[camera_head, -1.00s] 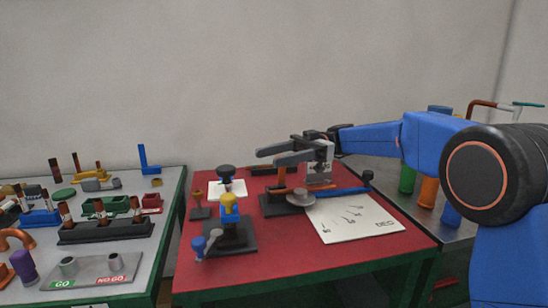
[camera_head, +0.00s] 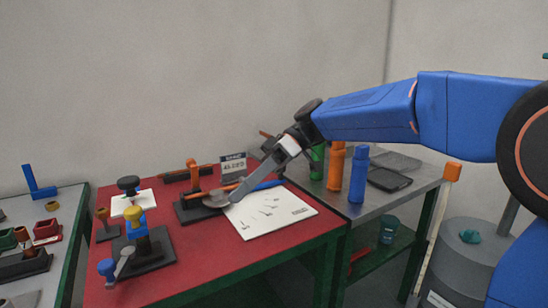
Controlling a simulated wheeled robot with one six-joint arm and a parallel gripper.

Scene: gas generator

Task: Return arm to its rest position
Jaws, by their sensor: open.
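My blue arm (camera_head: 365,113) reaches in from the right edge of the head view. My gripper (camera_head: 237,194) points down and left above the red table (camera_head: 180,270). It is open, and nothing shows held in it. Its fingers are seen nearly edge-on, so one largely hides the other. The fingertips overlap a round grey disc (camera_head: 216,199) in the picture; I cannot tell if they touch it. A white sheet with drawings (camera_head: 275,212) lies just right of the fingers.
On the red table stand an orange-handled fixture (camera_head: 192,178), a fixture with a yellow knob (camera_head: 138,224) and a small display (camera_head: 233,168). Green, orange and blue bottles (camera_head: 358,175) stand on the grey bench behind. A grey table (camera_head: 72,205) is at left. Open floor shows at lower right.

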